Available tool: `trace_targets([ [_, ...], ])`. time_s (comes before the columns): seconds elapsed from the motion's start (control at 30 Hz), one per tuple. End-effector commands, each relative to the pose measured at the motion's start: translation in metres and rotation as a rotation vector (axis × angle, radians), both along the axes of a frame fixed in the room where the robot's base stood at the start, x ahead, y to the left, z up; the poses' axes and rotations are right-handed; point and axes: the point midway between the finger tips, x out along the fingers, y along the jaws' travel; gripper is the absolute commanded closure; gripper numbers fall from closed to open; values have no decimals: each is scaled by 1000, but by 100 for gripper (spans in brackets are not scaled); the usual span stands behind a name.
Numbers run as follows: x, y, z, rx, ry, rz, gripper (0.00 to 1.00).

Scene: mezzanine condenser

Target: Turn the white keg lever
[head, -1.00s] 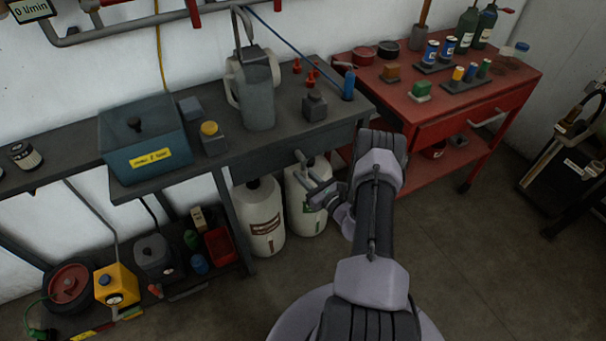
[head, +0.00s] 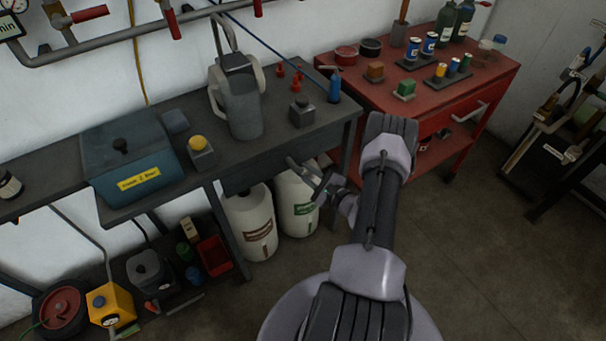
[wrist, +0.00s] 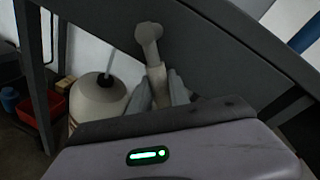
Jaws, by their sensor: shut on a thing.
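A pale lever (wrist: 154,58) hangs from a round pivot on the dark grey panel of the bench front. In the wrist view it runs down from the pivot, and its lower end lies between my fingers. My gripper (wrist: 160,92) is shut on it; the wrist housing hides the lower part of the fingers. In the head view the lever (head: 297,165) shows small on the bench front, with my gripper (head: 325,187) at its lower right end. Below stand two white kegs, one with a brown label (head: 250,222) and one with a green label (head: 297,195).
The grey bench (head: 273,152) carries a blue-grey box (head: 130,160), a metal jug (head: 236,105) and small items. A red cart (head: 470,90) stands to the right with cans and bottles. A lower shelf at left holds several containers. Open floor lies at the right.

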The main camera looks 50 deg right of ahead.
Motion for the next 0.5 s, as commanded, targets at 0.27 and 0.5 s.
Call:
trace_targets([
  [0.27,-2,-5,5,-111,28,-1,100],
  [0.5,-2,-7,7,-149,37,-1,100],
])
